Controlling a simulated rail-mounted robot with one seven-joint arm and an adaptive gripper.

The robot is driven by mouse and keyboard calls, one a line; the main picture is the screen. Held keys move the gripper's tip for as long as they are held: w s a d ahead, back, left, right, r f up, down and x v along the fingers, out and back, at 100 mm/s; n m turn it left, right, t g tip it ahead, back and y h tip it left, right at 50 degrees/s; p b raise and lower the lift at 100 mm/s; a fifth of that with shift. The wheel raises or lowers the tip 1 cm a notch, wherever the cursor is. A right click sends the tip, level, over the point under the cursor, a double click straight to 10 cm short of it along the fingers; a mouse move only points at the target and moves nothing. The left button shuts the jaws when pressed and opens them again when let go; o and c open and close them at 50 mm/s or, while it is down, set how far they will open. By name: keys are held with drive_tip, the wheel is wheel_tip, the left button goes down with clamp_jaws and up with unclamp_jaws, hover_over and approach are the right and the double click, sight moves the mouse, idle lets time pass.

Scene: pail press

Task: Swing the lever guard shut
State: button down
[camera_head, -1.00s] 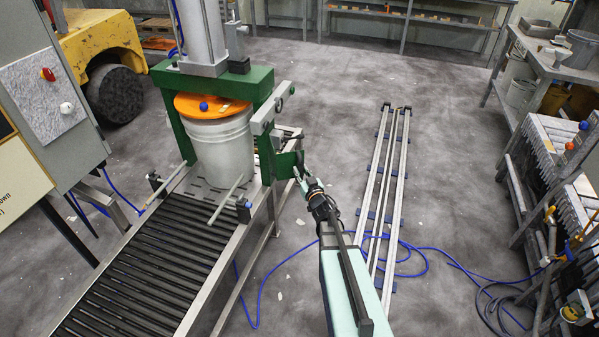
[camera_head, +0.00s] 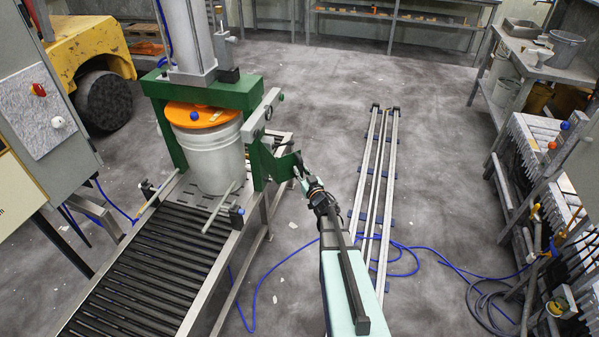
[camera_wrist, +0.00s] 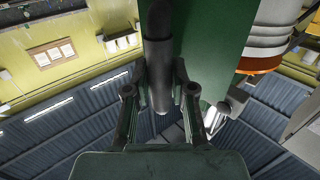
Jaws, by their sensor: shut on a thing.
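The lever guard (camera_head: 279,165) is a green plate on the right side of the green press frame (camera_head: 250,92). It stands out at an angle from the frame, with a V-shaped gap between them in the head view. My gripper (camera_head: 301,174) is at its outer right edge. In the wrist view my gripper (camera_wrist: 160,98) has its two fingers either side of a dark upright bar, which looks like the guard's handle (camera_wrist: 159,60). The fingers' exact contact is hard to see. A grey lever arm (camera_head: 262,115) is fixed above the guard.
A white pail (camera_head: 215,160) with an orange lid (camera_head: 200,115) stands under the press, at the end of the roller conveyor (camera_head: 145,275). Floor rails (camera_head: 377,190) lie to the right, with a blue hose (camera_head: 430,250) across the floor. Open floor lies behind the rails.

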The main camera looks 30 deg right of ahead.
drive_tip(key=shift+d, duration=0.1)
drive_tip(key=shift+w+d+p, duration=0.65)
drive_tip(key=shift+w+d, duration=0.05)
drive_tip(key=shift+d, duration=0.35)
drive_tip(key=shift+w+d+p, duration=0.65)
drive_tip(key=shift+w+d, duration=0.05)
drive_tip(key=shift+d, duration=0.35)
drive_tip(key=w+d+p, duration=0.1)
drive_tip(key=w+d, duration=0.2)
drive_tip(key=shift+w+d+p, duration=0.3)
drive_tip(key=shift+w+p, duration=0.1)
drive_tip(key=c, duration=0.9)
unclamp_jaws()
